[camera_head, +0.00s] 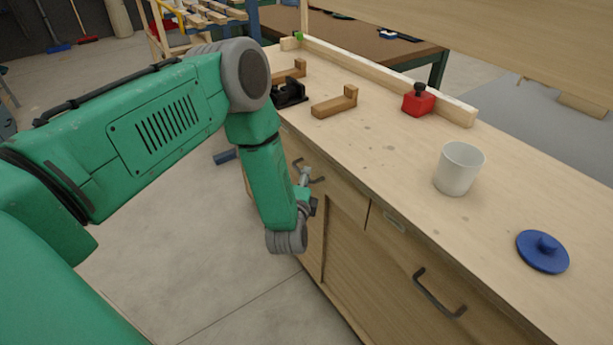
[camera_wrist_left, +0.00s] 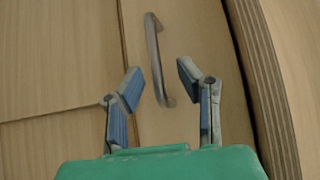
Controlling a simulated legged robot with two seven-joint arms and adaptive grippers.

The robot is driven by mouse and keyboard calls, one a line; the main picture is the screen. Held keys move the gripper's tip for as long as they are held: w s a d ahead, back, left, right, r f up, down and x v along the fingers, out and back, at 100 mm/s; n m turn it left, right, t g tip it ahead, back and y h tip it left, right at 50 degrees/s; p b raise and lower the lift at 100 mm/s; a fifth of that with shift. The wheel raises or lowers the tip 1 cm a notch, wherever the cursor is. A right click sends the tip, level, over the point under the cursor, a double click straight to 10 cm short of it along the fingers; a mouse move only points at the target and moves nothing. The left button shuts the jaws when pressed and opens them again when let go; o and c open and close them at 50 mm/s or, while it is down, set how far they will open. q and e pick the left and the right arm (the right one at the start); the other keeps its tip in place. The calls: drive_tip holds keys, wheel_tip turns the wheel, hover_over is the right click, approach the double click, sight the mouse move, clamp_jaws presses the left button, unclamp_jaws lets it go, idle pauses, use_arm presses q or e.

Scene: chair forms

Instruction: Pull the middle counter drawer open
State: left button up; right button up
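The wooden counter (camera_head: 400,160) has a drawer (camera_head: 345,195) in its front with a dark bar handle (camera_head: 319,180); its front looks flush with the counter. My left gripper (camera_head: 305,178) is at this handle, its fingers pointing at the drawer front. In the left wrist view, the handle (camera_wrist_left: 156,60) appears in the gap between the two open, blue-padded fingers of my left gripper (camera_wrist_left: 158,76). I see no finger clearly touching it, and cannot tell the depth between them. My right gripper is out of view.
Another drawer with a handle (camera_head: 438,293) is to the right. The floor (camera_head: 200,290) in front is clear.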

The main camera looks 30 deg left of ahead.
use_arm(q)
drive_tip(key=shift+w+a+f, duration=0.2)
drive_tip(key=shift+w+a, duration=0.3)
drive_tip(key=shift+w, duration=0.05)
drive_tip(key=shift+w+a+f, duration=0.15)
drive_tip(key=shift+w+a, duration=0.3)
drive_tip(key=shift+w, duration=0.05)
drive_tip(key=shift+a+f, duration=0.15)
drive_tip(key=shift+a, duration=0.3)
drive_tip(key=shift+w+d, duration=0.1)
drive_tip(key=shift+d, duration=0.35)
clamp_jaws()
drive_tip(key=shift+d, duration=0.2)
drive_tip(key=shift+a, duration=0.15)
